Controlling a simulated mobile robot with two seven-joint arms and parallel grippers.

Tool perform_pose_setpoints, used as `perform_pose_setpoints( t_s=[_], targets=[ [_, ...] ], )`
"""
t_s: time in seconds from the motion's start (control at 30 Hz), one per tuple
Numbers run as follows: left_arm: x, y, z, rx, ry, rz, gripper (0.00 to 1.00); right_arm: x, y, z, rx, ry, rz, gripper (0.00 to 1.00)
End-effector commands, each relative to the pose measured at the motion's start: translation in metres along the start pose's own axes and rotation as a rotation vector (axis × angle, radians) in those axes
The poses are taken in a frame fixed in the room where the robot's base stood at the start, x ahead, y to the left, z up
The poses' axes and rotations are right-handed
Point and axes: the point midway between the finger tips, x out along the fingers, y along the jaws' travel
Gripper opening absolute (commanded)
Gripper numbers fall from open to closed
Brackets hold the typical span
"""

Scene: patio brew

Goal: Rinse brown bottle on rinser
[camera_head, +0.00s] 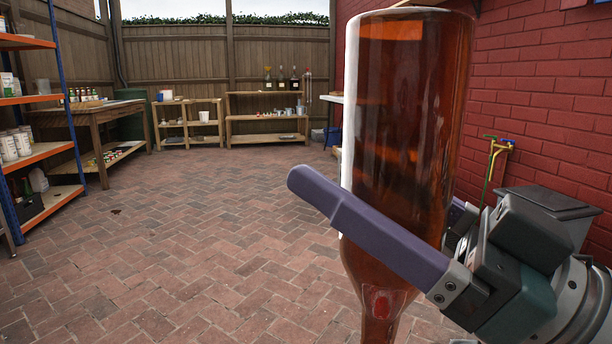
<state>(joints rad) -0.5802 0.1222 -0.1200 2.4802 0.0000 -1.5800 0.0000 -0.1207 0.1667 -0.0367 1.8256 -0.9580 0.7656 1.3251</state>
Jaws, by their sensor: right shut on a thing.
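The brown bottle (405,110) is large and close in the right half of the head view. It is upside down, with its base at the top edge and its neck pointing down out of the picture. My right gripper (385,225) comes in from the lower right and is shut on the bottle's body near the shoulder. One purple finger crosses in front of the bottle; the other is mostly hidden behind it. My left gripper is not in view. I cannot make out the rinser in this view.
A shelf rack (38,98) with orange boards stands at the left. A wooden workbench (90,112) and low wooden shelves (262,117) line the far fence. A red brick wall (545,90) and a grey bin (550,205) are at the right. The brick floor (190,235) is open.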

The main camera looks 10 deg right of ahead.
Motion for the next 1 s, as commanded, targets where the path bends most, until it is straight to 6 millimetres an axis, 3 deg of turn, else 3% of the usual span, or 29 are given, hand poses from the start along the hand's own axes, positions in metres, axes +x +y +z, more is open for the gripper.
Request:
perform_pose_setpoints(
  t_s=[1.0],
  targets=[
    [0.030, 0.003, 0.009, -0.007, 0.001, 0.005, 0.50, -0.017, 0.000, 0.041, -0.001, 0.001, -0.001, 0.00]
  ],
)
